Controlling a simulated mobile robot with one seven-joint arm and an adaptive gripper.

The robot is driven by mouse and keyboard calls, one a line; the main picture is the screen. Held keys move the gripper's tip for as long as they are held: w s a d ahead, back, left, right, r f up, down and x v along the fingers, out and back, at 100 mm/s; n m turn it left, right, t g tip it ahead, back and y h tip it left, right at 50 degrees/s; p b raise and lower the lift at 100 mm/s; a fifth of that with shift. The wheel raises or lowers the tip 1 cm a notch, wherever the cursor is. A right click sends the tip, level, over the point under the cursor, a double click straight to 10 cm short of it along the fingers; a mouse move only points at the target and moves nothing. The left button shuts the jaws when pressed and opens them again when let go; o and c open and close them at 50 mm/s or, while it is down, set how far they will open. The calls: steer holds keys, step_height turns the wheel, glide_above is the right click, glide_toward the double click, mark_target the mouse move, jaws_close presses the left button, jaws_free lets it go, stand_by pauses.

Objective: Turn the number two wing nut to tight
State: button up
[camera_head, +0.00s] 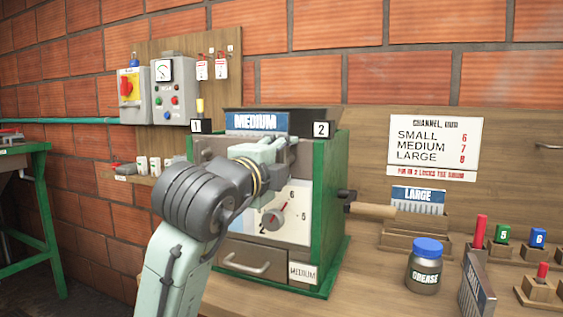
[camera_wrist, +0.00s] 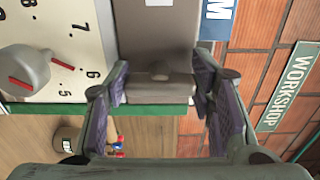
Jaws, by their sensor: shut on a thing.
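The machine has a green frame and carries a "1" tag (camera_head: 195,126) on the left and a "2" tag (camera_head: 321,129) on the right. My gripper (camera_head: 275,150) is at the upper right of the machine's front, below the "2" tag; the arm partly hides that area. In the wrist view my gripper (camera_wrist: 160,86) has a finger on each side of a grey wing nut (camera_wrist: 160,90) with a round boss, near the green edge. It is shut on that nut. The other wing nut is not clearly seen.
A dial pointer (camera_head: 273,219) sits on the white scale below my gripper, and close beside it in the wrist view. A wooden handle (camera_head: 370,210) sticks out at right. A drawer (camera_head: 255,262) is below.

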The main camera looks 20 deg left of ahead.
steer(key=o, duration=1.2)
steer(key=shift+c, duration=0.2)
steer(key=s, duration=1.2)
steer(key=shift+a, duration=0.15)
